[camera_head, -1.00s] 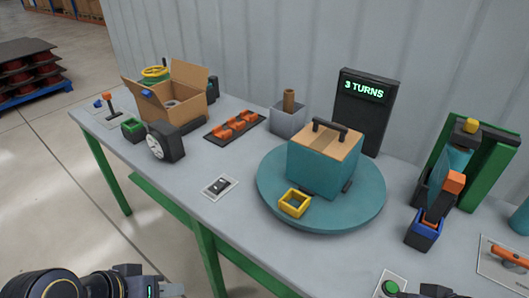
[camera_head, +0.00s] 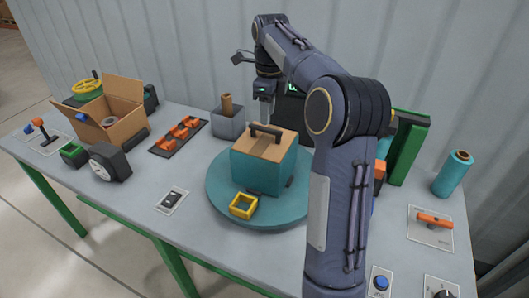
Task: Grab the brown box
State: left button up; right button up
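A teal box (camera_head: 260,172) with a light brown top and a black handle (camera_head: 265,131) sits on a round teal turntable (camera_head: 218,196). My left gripper is out of view.
A yellow square frame (camera_head: 243,206) lies on the turntable's front. A grey bin (camera_head: 228,126) with a brown cylinder stands behind, beside a black tray of orange parts (camera_head: 180,134). A dark sign is partly hidden by my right arm. A teal cylinder (camera_head: 453,173) stands right.

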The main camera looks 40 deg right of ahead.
aim_at(266, 128)
jog(key=shift+w+d+m, duration=0.25)
jog(key=shift+w+m, duration=0.15)
jog(key=shift+m, duration=0.1)
jog(key=shift+f, duration=0.25)
jog(key=f, duration=0.5)
jog(key=w+f+p, duration=0.1)
jog(key=f, duration=0.1)
jog(key=shift+d+f, duration=0.1)
jog(key=shift+f, duration=0.05)
jog(key=shift+s, duration=0.1)
grip_shut()
dwell(0.6)
